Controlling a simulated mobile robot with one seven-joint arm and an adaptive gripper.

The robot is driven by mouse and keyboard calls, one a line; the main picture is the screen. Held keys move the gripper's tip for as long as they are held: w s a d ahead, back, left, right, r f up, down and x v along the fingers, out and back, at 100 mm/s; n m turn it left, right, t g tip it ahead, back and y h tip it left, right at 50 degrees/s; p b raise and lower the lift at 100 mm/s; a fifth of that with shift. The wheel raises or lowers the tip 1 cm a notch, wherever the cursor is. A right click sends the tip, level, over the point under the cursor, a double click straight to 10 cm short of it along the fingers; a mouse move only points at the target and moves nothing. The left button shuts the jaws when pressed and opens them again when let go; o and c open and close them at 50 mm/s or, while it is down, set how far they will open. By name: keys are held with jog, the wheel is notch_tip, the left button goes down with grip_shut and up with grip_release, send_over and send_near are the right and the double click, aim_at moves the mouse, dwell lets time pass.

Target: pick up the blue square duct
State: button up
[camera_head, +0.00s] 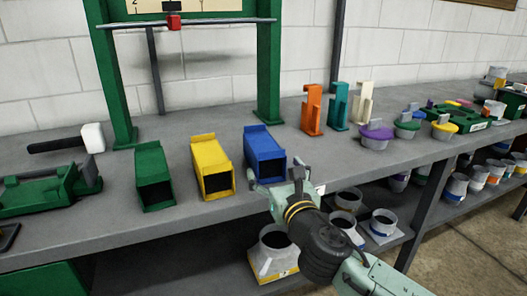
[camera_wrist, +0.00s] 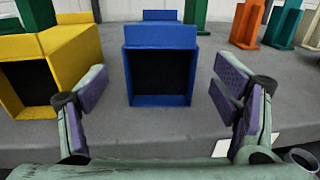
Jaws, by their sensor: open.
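The blue square duct (camera_head: 264,153) lies on the grey bench top near its front edge, its dark open end facing me. It is the rightmost of three square ducts. In the wrist view the blue duct (camera_wrist: 161,37) stands centred ahead of my gripper. My gripper (camera_head: 273,190) is at the bench's front edge, right at the duct's near end in the head view. In the wrist view my gripper (camera_wrist: 162,95) is open, with one finger to the left and one to the right of the duct's opening. Nothing is between the fingers' pads except the near part of the duct; contact cannot be told.
A yellow square duct (camera_head: 211,166) stands close on the left, with a green one (camera_head: 152,177) beyond it. Orange (camera_head: 311,109), teal (camera_head: 338,106) and cream (camera_head: 362,103) upright pieces stand to the right. A mallet (camera_head: 75,140) lies far left. Round collars fill the lower shelf.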

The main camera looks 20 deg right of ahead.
jog(key=w, duration=0.3)
jog(key=shift+r, duration=0.1)
jog(key=w+p, duration=0.1)
jog(key=w, duration=0.2)
jog(key=w+p, duration=0.1)
jog(key=shift+w+d+r+p, duration=0.15)
jog(key=shift+d+r+p, duration=0.05)
jog(key=shift+r+p, duration=0.15)
jog(key=shift+w+d+f, duration=0.1)
jog(key=shift+w+f, duration=0.05)
jog(key=shift+w, duration=0.25)
jog(key=c, duration=1.3)
jog(key=shift+r, duration=0.2)
